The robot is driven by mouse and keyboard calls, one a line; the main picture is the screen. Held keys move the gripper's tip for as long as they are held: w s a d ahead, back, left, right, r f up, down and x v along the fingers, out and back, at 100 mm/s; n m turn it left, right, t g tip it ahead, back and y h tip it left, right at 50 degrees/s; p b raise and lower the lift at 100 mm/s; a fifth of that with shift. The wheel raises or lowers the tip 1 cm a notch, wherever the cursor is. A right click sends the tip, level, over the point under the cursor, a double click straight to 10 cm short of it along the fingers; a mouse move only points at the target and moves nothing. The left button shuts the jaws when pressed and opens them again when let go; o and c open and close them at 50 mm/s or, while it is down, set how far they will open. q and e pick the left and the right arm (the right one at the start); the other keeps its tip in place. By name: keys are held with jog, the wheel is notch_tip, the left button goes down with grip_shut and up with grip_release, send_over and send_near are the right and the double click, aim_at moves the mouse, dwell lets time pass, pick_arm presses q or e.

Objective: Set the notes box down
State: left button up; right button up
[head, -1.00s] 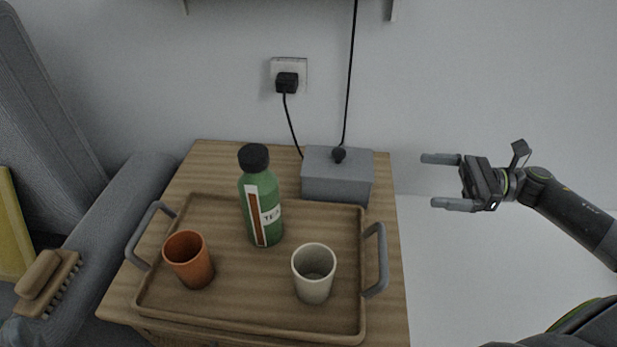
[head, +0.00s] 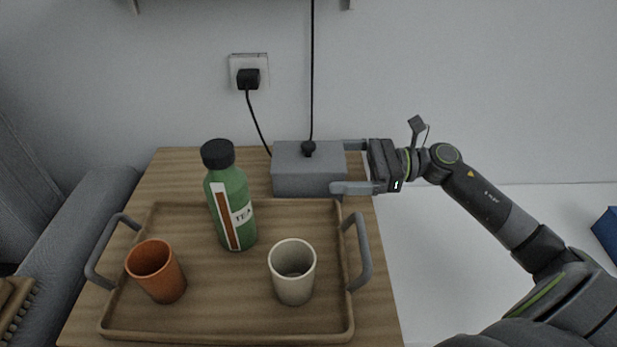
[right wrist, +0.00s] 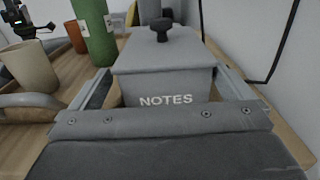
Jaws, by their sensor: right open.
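My right gripper (head: 343,167) is open at the box's right end. In the right wrist view, the box (right wrist: 165,88) with its NOTES label lies between the two spread fingers. I cannot tell whether either finger touches it. A dark part with green marks at the upper left of that view looks like my left arm, too small to read its jaws.
A wooden tray (head: 225,333) with grey handles is in front of the box. It holds a green tea bottle (head: 229,208), an orange cup (head: 157,272) and a pale cup (head: 292,272). A black plug (head: 248,79) is in the wall socket. An armchair stands left.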

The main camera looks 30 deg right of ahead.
aim_at(317, 162)
jog(key=shift+w+b+x, duration=0.2)
jog(key=shift+b+x, duration=0.3)
jog(key=shift+x, duration=2)
jog(key=shift+d+r, duration=0.1)
jog(key=shift+r, duration=0.05)
jog(key=c, duration=1)
